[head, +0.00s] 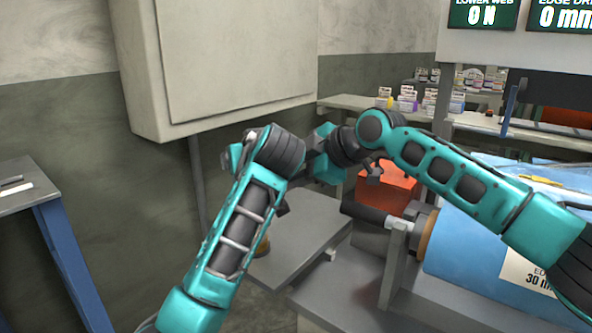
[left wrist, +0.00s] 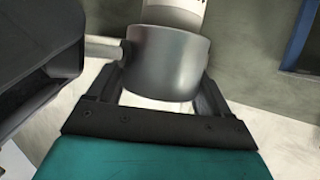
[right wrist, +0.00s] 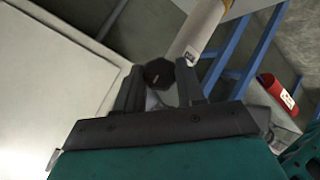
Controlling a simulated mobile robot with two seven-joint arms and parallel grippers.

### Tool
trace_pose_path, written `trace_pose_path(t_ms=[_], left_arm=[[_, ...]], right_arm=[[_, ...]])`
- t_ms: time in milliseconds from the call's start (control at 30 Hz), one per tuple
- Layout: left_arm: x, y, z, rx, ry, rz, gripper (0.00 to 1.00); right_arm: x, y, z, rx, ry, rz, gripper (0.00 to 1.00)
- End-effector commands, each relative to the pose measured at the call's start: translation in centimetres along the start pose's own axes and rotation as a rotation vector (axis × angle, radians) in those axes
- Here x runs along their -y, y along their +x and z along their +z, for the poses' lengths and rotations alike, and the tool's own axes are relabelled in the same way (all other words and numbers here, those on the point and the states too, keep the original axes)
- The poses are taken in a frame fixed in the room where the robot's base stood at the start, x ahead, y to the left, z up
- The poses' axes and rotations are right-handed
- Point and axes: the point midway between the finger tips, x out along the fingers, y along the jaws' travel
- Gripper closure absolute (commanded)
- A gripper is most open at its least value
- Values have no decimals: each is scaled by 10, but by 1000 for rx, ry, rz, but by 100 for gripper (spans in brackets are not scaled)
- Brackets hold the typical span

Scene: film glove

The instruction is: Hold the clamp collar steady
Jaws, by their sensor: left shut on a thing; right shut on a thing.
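The clamp collar (left wrist: 165,60) is a grey metal ring or cylinder in the left wrist view, with a short rod at its left. My left gripper (left wrist: 157,88) is shut on it, one finger at each side. A pale tube (left wrist: 172,12) rises from the collar. In the right wrist view my right gripper (right wrist: 160,90) is shut on a black lobed knob (right wrist: 158,73), with a pale labelled tube (right wrist: 197,35) beyond it. In the head view both wrists meet near the middle, and the arms hide the collar and knob.
A grey cabinet (head: 235,55) hangs on the wall behind my arms. A grey plate (head: 300,245) lies below them. At the right is a machine with a blue roll (head: 465,255) and an orange box (head: 385,188). A blue-legged table (head: 65,250) stands at left.

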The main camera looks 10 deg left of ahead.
Motion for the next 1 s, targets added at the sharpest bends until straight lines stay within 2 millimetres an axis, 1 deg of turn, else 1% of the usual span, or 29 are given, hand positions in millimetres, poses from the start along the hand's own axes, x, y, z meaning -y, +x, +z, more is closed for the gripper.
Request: trace_pose_path(t_ms=[333,367,600,633,867,1000], left_arm=[[0,0,1,4,-2,1,73],[0,0,1,4,-2,1,73],[0,0,2,4,-2,0,73],[0,0,2,4,-2,0,73],[0,0,2,5,-1,0,73],[0,0,2,5,-1,0,73]], right_arm=[[0,0,2,2,6,-3,92],[0,0,2,3,6,-3,60],[0,0,1,2,4,-3,37],[0,0,1,2,4,-3,35],[0,0,1,1,3,-2,35],[0,-8,1,0,3,-2,35]])
